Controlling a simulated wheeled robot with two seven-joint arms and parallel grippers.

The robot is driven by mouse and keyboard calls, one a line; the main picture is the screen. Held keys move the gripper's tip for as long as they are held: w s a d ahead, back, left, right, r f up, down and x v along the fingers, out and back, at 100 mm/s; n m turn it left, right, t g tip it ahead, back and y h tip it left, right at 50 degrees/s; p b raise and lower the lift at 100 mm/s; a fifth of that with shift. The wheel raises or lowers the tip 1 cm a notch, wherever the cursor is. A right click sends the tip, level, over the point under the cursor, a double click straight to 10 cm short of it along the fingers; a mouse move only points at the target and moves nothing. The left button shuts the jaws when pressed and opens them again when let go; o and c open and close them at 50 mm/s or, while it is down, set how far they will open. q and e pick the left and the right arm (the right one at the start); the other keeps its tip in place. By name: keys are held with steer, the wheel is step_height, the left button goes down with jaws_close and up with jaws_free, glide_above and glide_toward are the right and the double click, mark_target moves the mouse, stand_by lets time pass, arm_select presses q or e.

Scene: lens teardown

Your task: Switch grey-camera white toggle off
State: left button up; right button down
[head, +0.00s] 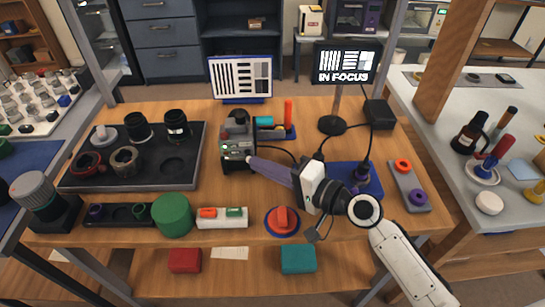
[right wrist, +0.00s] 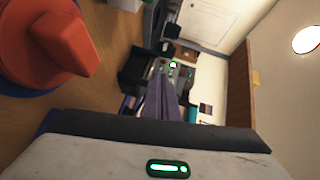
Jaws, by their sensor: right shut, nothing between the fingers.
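The grey camera (head: 237,148) stands near the middle of the wooden table, with small green lights and controls on its near face. In the right wrist view its control face (right wrist: 174,66) shows small lit buttons, one bright green. I cannot make out the white toggle or its position. My right gripper (head: 251,161) reaches in from the right with its long purple fingers shut and empty. Its fingertips are at the camera's near right side; I cannot tell if they touch. The shut fingers also show in the right wrist view (right wrist: 163,80). My left gripper is not in view.
A monitor (head: 345,64) reads "IN FOCUS", and a striped chart (head: 241,77) stands behind the camera. A dark tray (head: 85,183) of lens parts lies left. A red knob (head: 283,220), green cylinder (head: 172,215) and white switch box (head: 222,218) sit along the front.

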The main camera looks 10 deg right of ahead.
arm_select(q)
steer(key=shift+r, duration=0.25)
arm_select(e)
steer(key=shift+s+a, duration=0.15)
steer(key=shift+a, duration=0.45)
steer(key=v, duration=0.4)
steer(key=shift+s+d+r, duration=0.1)
steer(key=shift+s+d, duration=0.05)
steer(key=shift+s, duration=0.15)
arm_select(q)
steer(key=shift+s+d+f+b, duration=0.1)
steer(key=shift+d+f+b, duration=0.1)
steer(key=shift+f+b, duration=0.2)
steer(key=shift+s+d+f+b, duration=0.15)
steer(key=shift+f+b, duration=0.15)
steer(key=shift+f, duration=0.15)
arm_select(e)
steer(key=s+r, duration=0.2)
steer(key=s, duration=1.7)
steer(key=shift+r, duration=0.4)
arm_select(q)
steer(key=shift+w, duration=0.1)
